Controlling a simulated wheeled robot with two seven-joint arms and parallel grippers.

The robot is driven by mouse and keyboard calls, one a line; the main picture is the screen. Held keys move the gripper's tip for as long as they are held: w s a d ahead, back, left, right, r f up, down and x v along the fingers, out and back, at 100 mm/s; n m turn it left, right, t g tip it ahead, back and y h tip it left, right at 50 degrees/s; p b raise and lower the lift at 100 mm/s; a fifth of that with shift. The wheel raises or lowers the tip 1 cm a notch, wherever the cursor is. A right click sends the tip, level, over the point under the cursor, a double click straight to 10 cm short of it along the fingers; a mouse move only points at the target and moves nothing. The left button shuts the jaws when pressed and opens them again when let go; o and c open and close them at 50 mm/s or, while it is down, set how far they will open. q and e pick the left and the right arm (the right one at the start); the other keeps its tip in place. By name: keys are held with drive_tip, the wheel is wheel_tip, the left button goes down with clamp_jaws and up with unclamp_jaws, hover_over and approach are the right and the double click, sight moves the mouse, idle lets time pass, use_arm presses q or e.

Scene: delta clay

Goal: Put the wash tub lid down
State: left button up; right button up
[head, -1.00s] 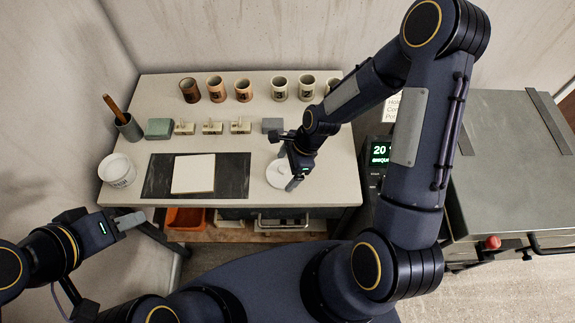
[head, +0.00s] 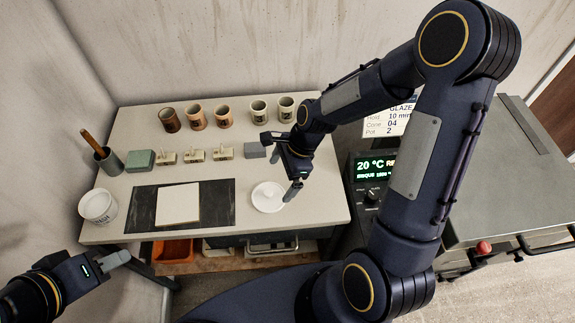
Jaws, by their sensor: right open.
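The white round lid (head: 268,197) with a small knob lies flat on the table, to the right of the dark mat. My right gripper (head: 278,164) is open and empty, just behind and above the lid. One of its fingers overlaps the lid's right edge in the picture; I cannot tell whether they touch. The white wash tub (head: 98,207) stands at the table's left edge, with its top uncovered. My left gripper (head: 117,260) is in front of the table at the lower left, its fingers together with nothing seen between them.
A pale slab (head: 178,204) lies on the dark mat (head: 218,205). Several cups (head: 222,115) stand along the back, with small blocks (head: 195,155) before them. A grey pot holding a wooden-handled tool (head: 108,160) is at left. A kiln controller (head: 375,168) is right of the table.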

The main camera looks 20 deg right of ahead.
drive_tip(key=s+d+r+n+t, duration=0.1)
drive_tip(key=s+d+r+n, duration=0.2)
drive_tip(key=r, duration=0.4)
drive_tip(key=s+d+r+n+t, duration=0.1)
drive_tip(key=s+r+n, duration=0.25)
drive_tip(key=r, duration=0.35)
drive_tip(key=s+d+r+n+t, duration=0.1)
drive_tip(key=s+r+n+t, duration=0.2)
drive_tip(key=s+n, duration=0.6)
drive_tip(key=shift+s+r+n+h, duration=0.2)
drive_tip(key=shift+n+h, duration=0.1)
drive_tip(key=shift+n, duration=0.65)
